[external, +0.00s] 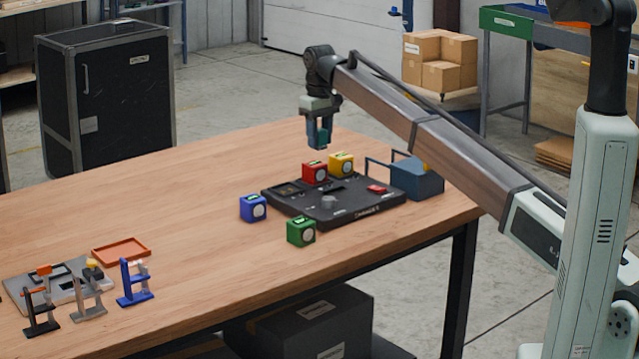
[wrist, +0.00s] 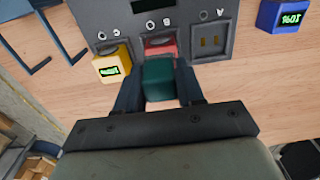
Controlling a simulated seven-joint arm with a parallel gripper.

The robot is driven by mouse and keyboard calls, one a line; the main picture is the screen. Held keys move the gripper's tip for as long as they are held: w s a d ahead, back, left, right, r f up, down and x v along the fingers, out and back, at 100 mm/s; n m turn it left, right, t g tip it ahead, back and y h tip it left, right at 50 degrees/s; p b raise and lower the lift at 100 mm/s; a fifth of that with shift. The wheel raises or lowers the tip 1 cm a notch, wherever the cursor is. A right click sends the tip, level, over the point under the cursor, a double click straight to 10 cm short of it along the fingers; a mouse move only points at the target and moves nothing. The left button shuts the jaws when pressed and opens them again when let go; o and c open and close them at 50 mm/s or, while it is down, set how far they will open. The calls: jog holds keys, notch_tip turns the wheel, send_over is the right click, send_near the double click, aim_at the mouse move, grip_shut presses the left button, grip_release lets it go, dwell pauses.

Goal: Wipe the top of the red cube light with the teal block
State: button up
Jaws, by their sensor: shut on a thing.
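The red cube light (external: 315,173) stands at the back edge of the black panel in the external view. In the wrist view its red body (wrist: 160,49) shows just beyond the block, partly hidden by it. My gripper (external: 318,142) is above the red cube light, pointing down. It is shut on the teal block (wrist: 159,80), which sits between the two fingers. In the external view the teal block (external: 319,138) hangs clear above the red cube, with a gap between them.
A yellow cube light (external: 341,163) stands close beside the red one. The black panel (external: 350,212) carries a knob and a red part. A blue cube (external: 253,208), a green cube (external: 301,231) and a blue-grey tote (external: 418,180) stand around it. The table's left middle is clear.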

jog(key=shift+r, duration=1.9)
